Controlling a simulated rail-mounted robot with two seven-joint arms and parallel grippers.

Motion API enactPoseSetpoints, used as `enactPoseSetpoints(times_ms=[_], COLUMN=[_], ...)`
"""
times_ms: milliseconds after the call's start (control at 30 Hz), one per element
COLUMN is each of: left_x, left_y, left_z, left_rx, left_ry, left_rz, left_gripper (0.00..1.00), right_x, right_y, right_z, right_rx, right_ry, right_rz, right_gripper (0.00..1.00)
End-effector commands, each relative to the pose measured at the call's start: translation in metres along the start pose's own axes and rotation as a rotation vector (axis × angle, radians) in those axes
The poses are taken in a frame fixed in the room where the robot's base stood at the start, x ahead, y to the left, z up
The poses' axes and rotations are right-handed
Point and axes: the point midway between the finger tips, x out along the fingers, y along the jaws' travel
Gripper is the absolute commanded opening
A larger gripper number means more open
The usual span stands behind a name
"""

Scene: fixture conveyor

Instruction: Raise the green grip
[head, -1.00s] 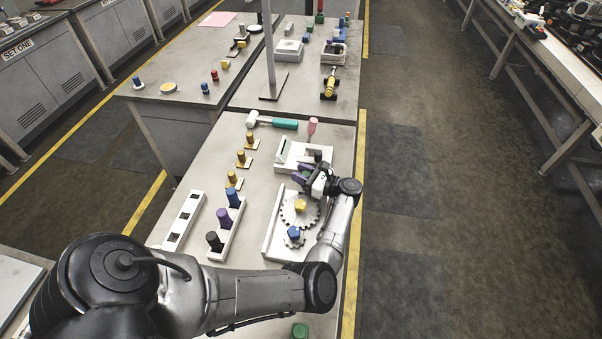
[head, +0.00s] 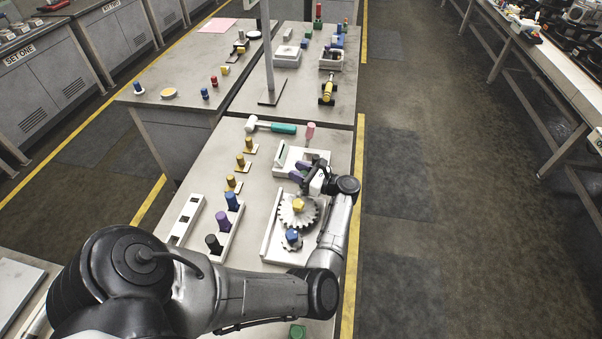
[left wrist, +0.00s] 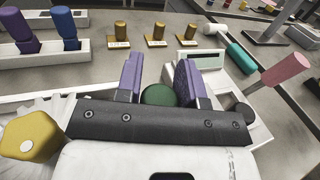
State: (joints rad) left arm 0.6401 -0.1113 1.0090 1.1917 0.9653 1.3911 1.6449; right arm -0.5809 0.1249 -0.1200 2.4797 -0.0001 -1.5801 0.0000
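The green grip (left wrist: 160,95) shows in the left wrist view as a dark green round top between my purple fingers. My left gripper (left wrist: 160,80) has one finger on each side of it, and both look in contact with it. In the head view my left gripper (head: 300,171) is low at the near edge of a white fixture (head: 283,168), and the grip is mostly hidden there by the fingers. I cannot tell whether the grip is clear of its seat. My right gripper is not in view.
A gear fixture with a yellow knob (head: 298,205) and a blue knob (head: 292,236) lies just nearer. A rack of coloured pegs (head: 230,228) stands left. The aisle right of the bench is clear.

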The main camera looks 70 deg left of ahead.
Motion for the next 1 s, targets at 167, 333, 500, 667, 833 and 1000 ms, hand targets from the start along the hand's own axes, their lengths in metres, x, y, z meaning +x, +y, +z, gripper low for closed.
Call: enactPoseSetpoints(times_ms=[167, 333, 500, 667, 833, 1000], left_x=[0.000, 0.000, -0.002, -0.018, -0.051, -0.085], left_y=[-0.001, 0.000, 0.000, -0.001, -0.001, -0.001], left_z=[0.001, -0.001, -0.002, -0.004, -0.004, -0.003], left_rx=[-0.001, 0.001, 0.002, 0.002, 0.002, 0.001], left_ry=[0.002, 0.004, 0.005, 0.006, 0.007, 0.006], left_rz=[-0.001, -0.003, -0.004, -0.006, -0.006, -0.005], left_gripper=[0.52, 0.58, 0.58, 0.58, 0.58, 0.58], right_x=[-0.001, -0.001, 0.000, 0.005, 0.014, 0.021], right_y=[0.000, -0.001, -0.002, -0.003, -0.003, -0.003], right_z=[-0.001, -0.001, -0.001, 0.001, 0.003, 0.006], right_rx=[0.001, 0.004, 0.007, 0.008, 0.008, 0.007], right_ry=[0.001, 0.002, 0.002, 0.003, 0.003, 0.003], right_rz=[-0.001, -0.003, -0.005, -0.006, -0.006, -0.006], right_gripper=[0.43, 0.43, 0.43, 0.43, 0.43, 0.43])
